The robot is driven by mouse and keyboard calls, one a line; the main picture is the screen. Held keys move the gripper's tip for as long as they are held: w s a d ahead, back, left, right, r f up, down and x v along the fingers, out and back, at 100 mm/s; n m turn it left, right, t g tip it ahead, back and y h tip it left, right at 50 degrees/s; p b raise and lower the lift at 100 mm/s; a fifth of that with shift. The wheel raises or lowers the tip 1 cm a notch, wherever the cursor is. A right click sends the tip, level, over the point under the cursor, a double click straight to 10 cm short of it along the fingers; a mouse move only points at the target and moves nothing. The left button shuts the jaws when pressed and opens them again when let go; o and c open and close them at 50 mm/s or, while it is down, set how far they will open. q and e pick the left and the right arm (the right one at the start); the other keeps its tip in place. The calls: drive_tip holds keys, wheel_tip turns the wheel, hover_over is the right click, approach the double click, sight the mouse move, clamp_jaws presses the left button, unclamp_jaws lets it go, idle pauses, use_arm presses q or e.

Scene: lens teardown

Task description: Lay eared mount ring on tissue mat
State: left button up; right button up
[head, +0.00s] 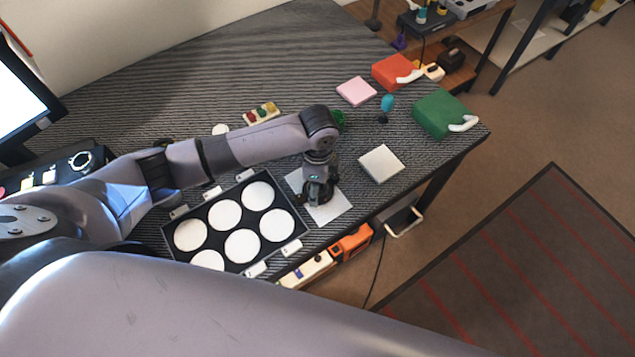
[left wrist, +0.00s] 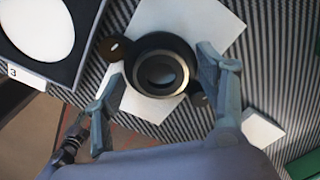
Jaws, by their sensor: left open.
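The eared mount ring (left wrist: 183,48) is a dark round ring with a lighter grey inner rim. Ear-like tabs stick out at its upper left (left wrist: 117,50) and lower right. It lies over the white tissue mat (left wrist: 205,22), seen from above in the left wrist view. In the head view the mat (head: 337,208) lies right of the black tray, and my gripper largely hides the ring. My left gripper (left wrist: 160,83) is open, with one finger on each side of the ring; contact is unclear. It also shows above the mat in the head view (head: 318,198). My right gripper is out of view.
The black tray (head: 218,192) with several white round pads is left of the mat. A white square block (head: 381,164) is to the right. A pink pad (head: 356,91), a red box (head: 393,72) and a green box (head: 441,113) stand farther back. The table's front edge is close.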

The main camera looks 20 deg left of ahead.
use_arm(q)
wheel_tip(320, 180, up, 12)
drive_tip(key=shift+r, duration=0.15)
idle(0.3)
drive_tip(key=shift+d, duration=0.1)
idle(0.4)
